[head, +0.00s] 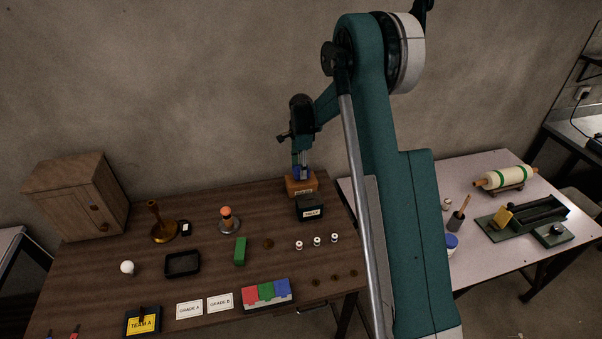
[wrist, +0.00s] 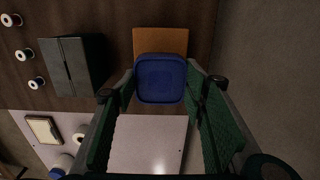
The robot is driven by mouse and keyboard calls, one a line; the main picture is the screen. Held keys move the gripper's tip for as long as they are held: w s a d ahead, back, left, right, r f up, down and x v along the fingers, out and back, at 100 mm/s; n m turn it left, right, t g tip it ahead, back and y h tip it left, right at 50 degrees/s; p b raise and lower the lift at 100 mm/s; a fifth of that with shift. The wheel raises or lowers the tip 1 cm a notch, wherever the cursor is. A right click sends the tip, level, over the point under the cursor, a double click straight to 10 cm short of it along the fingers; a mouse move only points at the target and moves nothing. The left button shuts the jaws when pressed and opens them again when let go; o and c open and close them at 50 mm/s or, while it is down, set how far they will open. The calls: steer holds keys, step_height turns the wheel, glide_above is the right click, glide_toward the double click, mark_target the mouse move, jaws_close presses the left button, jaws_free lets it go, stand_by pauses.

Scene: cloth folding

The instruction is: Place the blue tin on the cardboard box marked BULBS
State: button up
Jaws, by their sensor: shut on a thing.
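The blue tin (head: 297,174) is between the fingers of my gripper (head: 301,166), which is shut on it. In the wrist view the tin (wrist: 160,78) shows its square blue lid between the two green fingers. The orange-brown cardboard box (head: 301,187) stands at the back right of the dark wooden table; its label is too small to read surely. In the head view the tin is right over the box. In the wrist view it hides part of the box top (wrist: 160,41). I cannot tell whether tin and box touch.
A black box (head: 311,207) with a white label stands just in front of the cardboard box. Several small white spools (head: 317,241) stand farther forward. The pale table (head: 480,250) on the right lies beyond the wooden table's edge.

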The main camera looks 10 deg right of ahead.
steer(key=shift+f, duration=1.2)
steer(key=shift+f, duration=0.1)
steer(key=o, duration=1)
steer(key=shift+o, duration=0.2)
step_height(320, 180, up, 12)
steer(key=shift+r, duration=0.2)
